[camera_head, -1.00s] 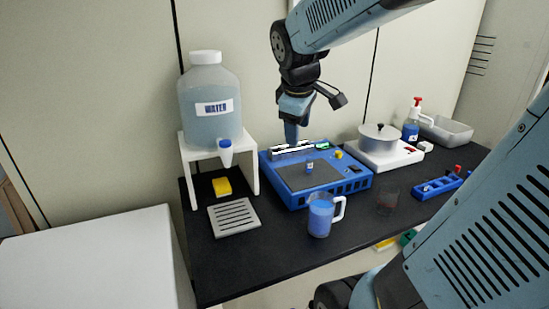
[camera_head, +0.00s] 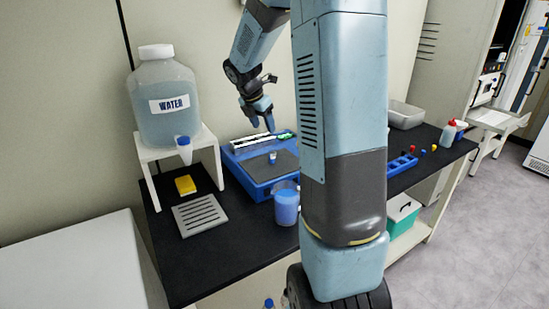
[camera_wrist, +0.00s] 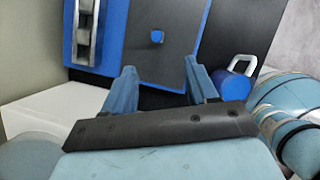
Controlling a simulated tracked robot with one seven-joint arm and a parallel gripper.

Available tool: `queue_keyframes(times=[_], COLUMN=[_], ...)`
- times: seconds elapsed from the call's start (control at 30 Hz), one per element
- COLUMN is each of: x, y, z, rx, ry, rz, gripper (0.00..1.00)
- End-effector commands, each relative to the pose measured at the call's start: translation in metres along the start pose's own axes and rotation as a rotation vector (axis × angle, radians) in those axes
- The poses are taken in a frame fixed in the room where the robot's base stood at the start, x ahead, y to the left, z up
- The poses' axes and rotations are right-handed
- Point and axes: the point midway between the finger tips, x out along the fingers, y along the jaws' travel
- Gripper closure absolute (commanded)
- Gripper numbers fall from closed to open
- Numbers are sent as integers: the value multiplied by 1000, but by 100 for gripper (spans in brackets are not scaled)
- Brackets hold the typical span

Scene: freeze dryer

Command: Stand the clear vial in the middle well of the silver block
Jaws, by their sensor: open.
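A small vial with a blue top (camera_head: 272,157) stands on the dark grey plate of the blue device; it looks like the clear vial, though its body is too small to make out. In the wrist view its blue top (camera_wrist: 157,37) shows ahead, between the lines of my fingers. The silver block (camera_head: 250,144) is a long narrow piece at the device's back edge; it also shows in the wrist view (camera_wrist: 87,30) at upper left. Its wells cannot be told apart. My gripper (camera_head: 264,124) is open and empty, above the device and apart from the vial.
A blue mug (camera_head: 286,204) stands just in front of the device. A water jug (camera_head: 168,95) on a white stand, a yellow sponge (camera_head: 186,185) and a slotted grey tray (camera_head: 202,214) are left. A blue rack (camera_head: 402,164) is right. My arm hides the table's middle.

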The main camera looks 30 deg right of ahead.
Motion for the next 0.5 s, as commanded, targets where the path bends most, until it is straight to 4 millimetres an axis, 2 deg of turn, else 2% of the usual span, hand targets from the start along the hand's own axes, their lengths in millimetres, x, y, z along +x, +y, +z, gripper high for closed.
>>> queue_keyframes(times=[0.3,0.5], x=[54,76], y=[0,0], z=[-1,0], rx=[0,0], ry=[3,1], rz=[-4,-2], gripper=[42,42])
